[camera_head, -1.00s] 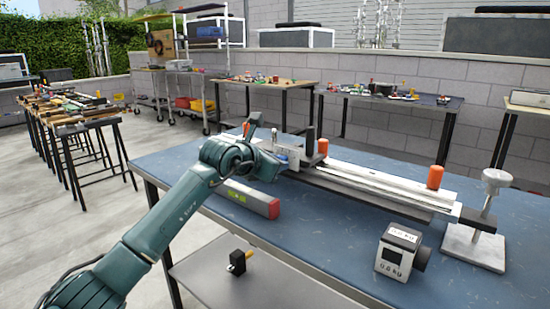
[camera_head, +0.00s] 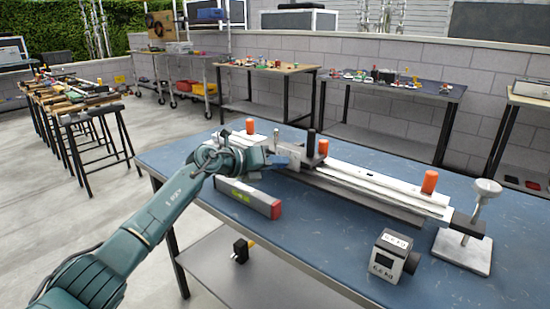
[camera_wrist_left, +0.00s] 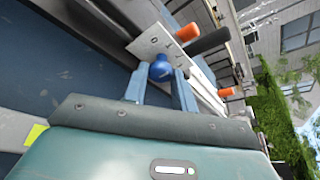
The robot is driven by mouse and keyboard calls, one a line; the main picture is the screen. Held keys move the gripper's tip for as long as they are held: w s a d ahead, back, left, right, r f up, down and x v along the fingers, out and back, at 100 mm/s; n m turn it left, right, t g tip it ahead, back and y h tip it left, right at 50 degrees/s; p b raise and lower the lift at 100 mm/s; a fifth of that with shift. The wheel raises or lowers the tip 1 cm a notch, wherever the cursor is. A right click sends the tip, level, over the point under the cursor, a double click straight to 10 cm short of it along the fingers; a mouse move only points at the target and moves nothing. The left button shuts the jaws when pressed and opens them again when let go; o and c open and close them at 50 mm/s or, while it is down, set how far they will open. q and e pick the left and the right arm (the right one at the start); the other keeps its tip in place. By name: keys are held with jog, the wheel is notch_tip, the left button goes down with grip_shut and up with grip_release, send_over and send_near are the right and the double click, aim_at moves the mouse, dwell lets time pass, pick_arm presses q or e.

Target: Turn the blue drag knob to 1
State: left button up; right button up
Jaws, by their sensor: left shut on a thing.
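The blue knob (camera_wrist_left: 161,72) sits on the face of a light metal plate (camera_wrist_left: 152,43) with a small dark mark like a 0 in the left wrist view. My left gripper (camera_wrist_left: 161,78) has one finger on each side of the knob and is shut on it. In the head view my left gripper (camera_head: 283,162) reaches the plate (camera_head: 290,152) on the long rail device (camera_head: 370,183), and the knob is hidden behind the fingers. The knob's pointer cannot be made out. My right gripper is not in view.
Orange cylinders (camera_head: 429,182) and a dark post (camera_head: 311,143) stand on the device. A grey bar with a red end (camera_head: 245,198) lies in front. A small display box (camera_head: 390,258) and a metal stand (camera_head: 465,245) are at right on the blue table (camera_head: 300,250).

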pick_arm(q)
jog(key=shift+f+n+h, duration=0.1)
jog(key=shift+n+h, duration=0.4)
jog(key=shift+n, duration=0.3)
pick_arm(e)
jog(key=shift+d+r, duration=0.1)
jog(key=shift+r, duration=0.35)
pick_arm(q)
jog(key=o, duration=1)
jog(key=shift+a+p, duration=0.1)
jog(key=shift+p, duration=0.2)
jog(key=p+v, duration=0.2)
jog(key=v, duration=1.1)
jog(key=shift+a, duration=0.1)
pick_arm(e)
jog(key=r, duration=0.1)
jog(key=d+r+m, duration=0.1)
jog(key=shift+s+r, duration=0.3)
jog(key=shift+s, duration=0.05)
